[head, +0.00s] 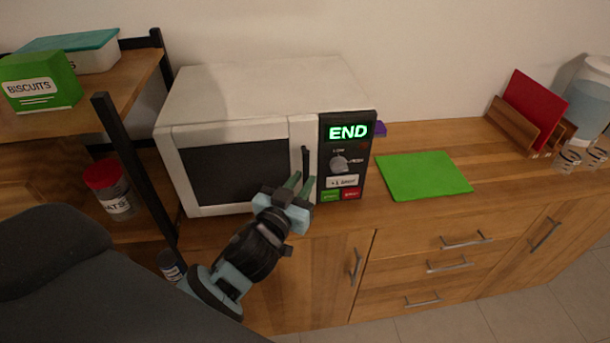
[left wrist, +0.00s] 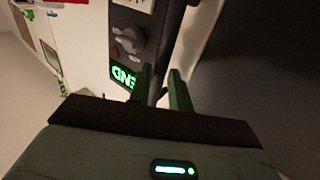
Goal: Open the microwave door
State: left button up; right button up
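The white microwave (head: 255,90) stands on the wooden counter with its door (head: 232,172) closed. Its dark upright handle (head: 306,160) is at the door's right side, next to the control panel (head: 345,165), which reads END in green. My left gripper (head: 299,184) is at the lower part of the handle. In the left wrist view, its two green fingers (left wrist: 160,90) are apart, and the dark handle appears to run between them; contact is not clear. The panel's knob (left wrist: 128,40) shows beside them. My right gripper is not in view.
A green mat (head: 423,175) lies right of the microwave. A rack with a red board (head: 535,105) stands farther right. A shelf with a biscuits box (head: 40,82) is at left, with a red-lidded jar (head: 108,190) below. Drawers are under the counter.

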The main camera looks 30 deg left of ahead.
pick_arm(q)
jog(key=shift+w, duration=1.25)
jog(key=shift+c, duration=0.3)
grip_shut()
